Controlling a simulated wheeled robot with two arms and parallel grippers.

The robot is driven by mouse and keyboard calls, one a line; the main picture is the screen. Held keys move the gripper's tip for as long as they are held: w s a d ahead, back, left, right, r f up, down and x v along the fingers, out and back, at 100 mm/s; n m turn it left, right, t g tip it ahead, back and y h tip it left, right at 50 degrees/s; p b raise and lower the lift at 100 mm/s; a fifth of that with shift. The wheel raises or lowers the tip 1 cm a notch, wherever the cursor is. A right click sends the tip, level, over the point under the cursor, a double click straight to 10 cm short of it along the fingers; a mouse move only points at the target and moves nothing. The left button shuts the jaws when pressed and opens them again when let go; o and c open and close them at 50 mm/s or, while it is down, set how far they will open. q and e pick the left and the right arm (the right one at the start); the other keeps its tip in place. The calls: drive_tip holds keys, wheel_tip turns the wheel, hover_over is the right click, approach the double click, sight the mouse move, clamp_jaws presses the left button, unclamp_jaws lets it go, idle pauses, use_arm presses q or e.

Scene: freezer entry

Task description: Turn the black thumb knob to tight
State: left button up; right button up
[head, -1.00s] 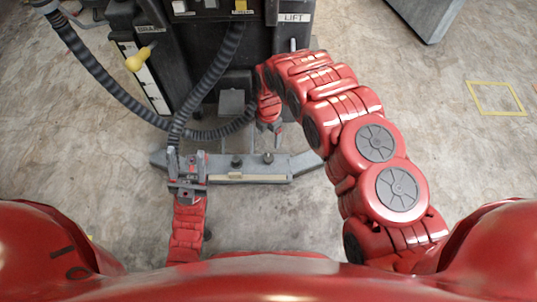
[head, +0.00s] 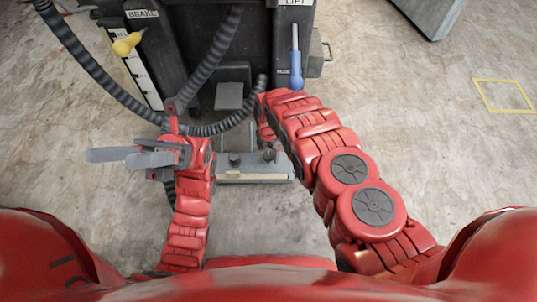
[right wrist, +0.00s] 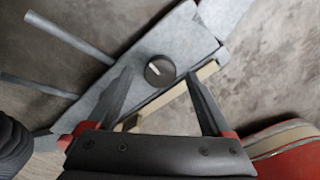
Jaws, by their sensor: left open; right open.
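A round black knob (right wrist: 159,70) with a short white mark sits on a grey bar (right wrist: 190,40) in the right wrist view. My right gripper (right wrist: 160,76) is open, with its fingers on either side of the knob in the picture; I cannot tell whether they touch it. My left gripper (head: 108,157) is open and empty, pointing left, away from the knobs.
A dark machine has a yellow-knobbed brake lever (head: 126,44) and a blue-handled lift lever (head: 296,70). A ribbed black hose (head: 90,80) loops down close to my left gripper. A pale strip (right wrist: 178,94) runs beside the knob.

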use_arm(q)
drive_tip(key=shift+s+a+r+m+t+y+b, duration=0.1)
drive_tip(key=shift+s+a+r+m+t+y, duration=0.2)
drive_tip(key=shift+s+m+t+y, duration=0.3)
drive_tip(key=shift+s+a+r+m+t+y+b, duration=0.1)
drive_tip(key=shift+s+a+r+m+t+y, duration=0.05)
drive_tip(key=shift+s+a+m+t+y, duration=0.4)
drive_tip(key=shift+s+a+r+m+t+y+b, duration=0.1)
drive_tip(key=shift+s+a+r+m+t+y, duration=0.15)
drive_tip(key=shift+s+m+t+y, duration=0.35)
drive_tip(key=shift+n, duration=0.25)
